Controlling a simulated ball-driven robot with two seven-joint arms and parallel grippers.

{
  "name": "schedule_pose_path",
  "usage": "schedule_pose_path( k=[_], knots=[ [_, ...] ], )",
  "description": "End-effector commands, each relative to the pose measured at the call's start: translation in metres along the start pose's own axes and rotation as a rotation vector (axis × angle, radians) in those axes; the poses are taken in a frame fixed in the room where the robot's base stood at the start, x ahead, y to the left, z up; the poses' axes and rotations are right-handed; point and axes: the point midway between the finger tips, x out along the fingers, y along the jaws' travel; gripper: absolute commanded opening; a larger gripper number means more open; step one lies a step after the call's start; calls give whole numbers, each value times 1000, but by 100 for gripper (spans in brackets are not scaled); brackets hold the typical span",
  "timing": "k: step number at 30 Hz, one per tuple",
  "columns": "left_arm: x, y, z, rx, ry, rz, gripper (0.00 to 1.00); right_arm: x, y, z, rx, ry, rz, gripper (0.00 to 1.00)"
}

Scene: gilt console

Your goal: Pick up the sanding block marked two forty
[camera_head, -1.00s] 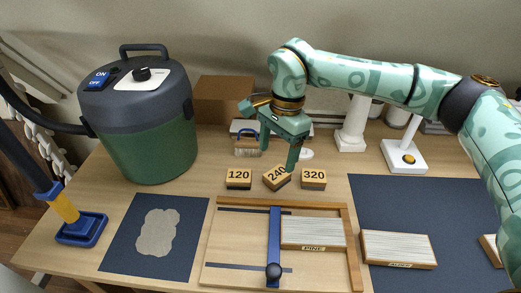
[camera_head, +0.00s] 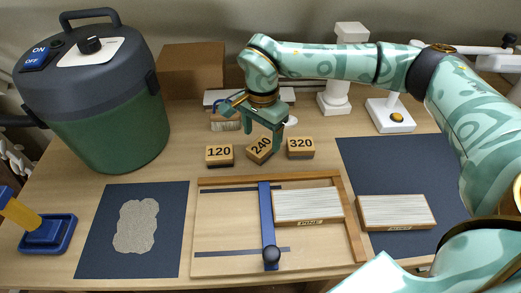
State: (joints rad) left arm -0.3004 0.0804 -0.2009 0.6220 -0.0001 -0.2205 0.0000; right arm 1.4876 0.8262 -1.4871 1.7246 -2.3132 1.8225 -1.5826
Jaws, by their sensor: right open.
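The sanding block marked 240 (camera_head: 262,152) lies on the bench, turned at an angle, between the block marked 120 (camera_head: 219,156) and the block marked 320 (camera_head: 300,148). My right gripper (camera_head: 253,130) is open and empty, pointing down over the 240 block. One finger comes down at the block's right rear edge; the other is up to the left, behind it. I cannot tell whether the finger touches the block. My left gripper is out of view.
A wooden jig with a blue bar (camera_head: 267,225) and a pine board (camera_head: 308,205) lies in front of the blocks. A green vacuum (camera_head: 105,125) stands left. A brush (camera_head: 225,121) and cardboard box (camera_head: 191,70) are behind. A sandpaper-like patch lies on a dark mat (camera_head: 105,230).

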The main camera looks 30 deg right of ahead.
Motion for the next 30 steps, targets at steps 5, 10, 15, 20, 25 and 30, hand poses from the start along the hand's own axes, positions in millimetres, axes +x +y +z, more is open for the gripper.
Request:
schedule_pose_path(
  k=[5, 10, 15, 20, 25, 30],
  knots=[
    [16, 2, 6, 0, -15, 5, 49, 35, -2, -1, 0, -3, 7, 71],
    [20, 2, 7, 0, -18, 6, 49, 48, -2, -1, 1, -1, 3, 71],
    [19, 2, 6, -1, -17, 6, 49, 46, -2, -1, 0, 0, 1, 68],
    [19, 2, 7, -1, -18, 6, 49, 46, -2, -1, 0, 0, 2, 24],
    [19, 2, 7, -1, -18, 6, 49, 46, -2, -1, 0, 0, 2, 19],
    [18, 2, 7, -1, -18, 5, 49, 44, -2, -1, 0, 0, 1, 19]
  ],
)
